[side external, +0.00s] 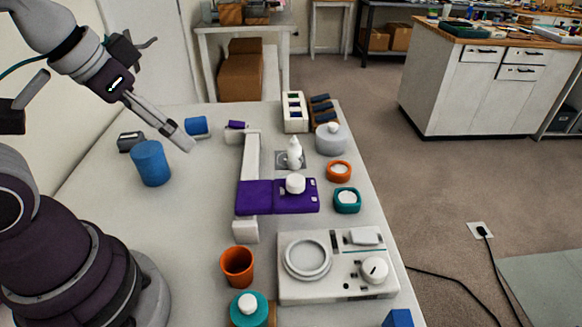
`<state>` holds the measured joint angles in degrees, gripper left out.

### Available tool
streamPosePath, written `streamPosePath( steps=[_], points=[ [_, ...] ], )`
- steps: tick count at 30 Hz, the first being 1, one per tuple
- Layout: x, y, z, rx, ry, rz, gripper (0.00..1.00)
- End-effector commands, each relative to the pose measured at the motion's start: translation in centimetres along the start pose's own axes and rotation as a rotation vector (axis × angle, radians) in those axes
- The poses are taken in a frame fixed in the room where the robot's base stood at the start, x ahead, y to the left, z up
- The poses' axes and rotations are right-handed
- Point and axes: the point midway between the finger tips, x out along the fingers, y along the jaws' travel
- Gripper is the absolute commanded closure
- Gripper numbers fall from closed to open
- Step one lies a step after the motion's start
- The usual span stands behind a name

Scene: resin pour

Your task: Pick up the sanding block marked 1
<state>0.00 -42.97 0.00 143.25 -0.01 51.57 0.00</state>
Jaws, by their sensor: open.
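Several small dark blocks (322,108) sit in a row on a brown base at the table's far right corner. They may be the sanding blocks, but no number is readable at this size, so I cannot tell which is marked 1. My gripper is well to the left of them. A dark grey block-like item (130,141) lies at the table's far left, also with no readable mark.
A purple and white stand (277,196) fills the middle. The table's left front (170,225) is clear.

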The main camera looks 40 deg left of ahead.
Motion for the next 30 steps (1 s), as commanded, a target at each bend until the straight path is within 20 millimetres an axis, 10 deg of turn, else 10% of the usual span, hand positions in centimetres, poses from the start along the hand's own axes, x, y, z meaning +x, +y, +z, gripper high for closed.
streamPosePath(
  steps=[17,23,30],
  points=[
    [0.9,-2.7,-2.8,-0.139,-0.019,-0.029,0.06],
    [5.0,-15.0,-6.0,-0.491,-0.032,-0.163,0.06],
    [9.1,-29.6,0.9,-0.775,-0.073,-0.349,0.06]
  ],
)
